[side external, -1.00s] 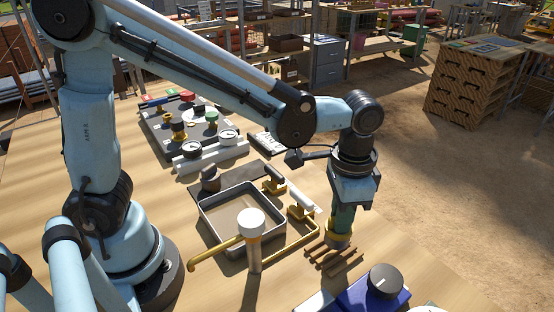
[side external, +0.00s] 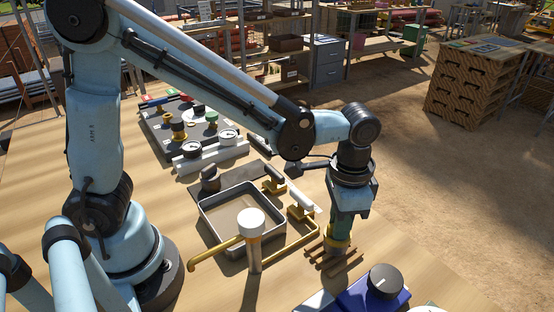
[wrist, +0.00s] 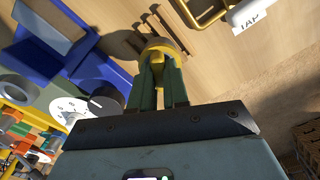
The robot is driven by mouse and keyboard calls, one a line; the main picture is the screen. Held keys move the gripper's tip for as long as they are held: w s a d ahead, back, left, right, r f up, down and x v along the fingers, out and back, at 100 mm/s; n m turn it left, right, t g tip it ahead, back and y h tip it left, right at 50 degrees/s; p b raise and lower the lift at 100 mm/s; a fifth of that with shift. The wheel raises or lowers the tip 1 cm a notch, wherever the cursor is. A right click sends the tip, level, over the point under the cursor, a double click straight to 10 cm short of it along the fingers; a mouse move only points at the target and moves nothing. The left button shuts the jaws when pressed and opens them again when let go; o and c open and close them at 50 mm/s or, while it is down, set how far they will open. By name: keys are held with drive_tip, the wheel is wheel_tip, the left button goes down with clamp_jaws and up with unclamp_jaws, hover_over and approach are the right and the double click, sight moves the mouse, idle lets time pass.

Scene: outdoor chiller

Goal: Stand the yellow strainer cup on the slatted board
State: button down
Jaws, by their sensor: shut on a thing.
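The yellow strainer cup (side external: 337,246) is held between the green fingers of my gripper (side external: 340,230), which point down. The slatted board (side external: 349,264), made of brown strips, lies on the bench directly under the cup. The cup is at or just above the slats; I cannot tell whether it touches them. In the wrist view my gripper (wrist: 160,64) is shut around the cup (wrist: 164,46), and the slatted board (wrist: 122,40) shows partly beside it. The fingers hide part of the cup.
A blue box with a black knob (side external: 384,281) stands close to the right of the board. A yellow pipe (side external: 290,252) with a white-handled valve (side external: 302,206) and a grey tray (side external: 205,222) lie to the left. Bare bench lies in front of the board.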

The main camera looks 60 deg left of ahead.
drive_tip(key=shift+f, duration=0.65)
drive_tip(key=c, duration=0.6)
unclamp_jaws()
drive_tip(key=shift+o, duration=0.2)
drive_tip(key=shift+r, duration=3.5)
wheel_tip(320, 180, up, 12)
drive_tip(key=s+a+f+n+t, duration=0.2)
drive_tip(key=a+f+n+t, duration=0.1)
drive_tip(key=a+f, duration=0.2)
drive_tip(key=s+a+f+n+t, duration=0.2)
drive_tip(key=a+f+n+t, duration=0.1)
drive_tip(key=a, duration=0.7)
wheel_tip(320, 180, down, 3)
drive_tip(key=shift+s+a+r+t, duration=0.2)
drive_tip(key=shift+s+a+t, duration=0.1)
drive_tip(key=shift+t, duration=0.2)
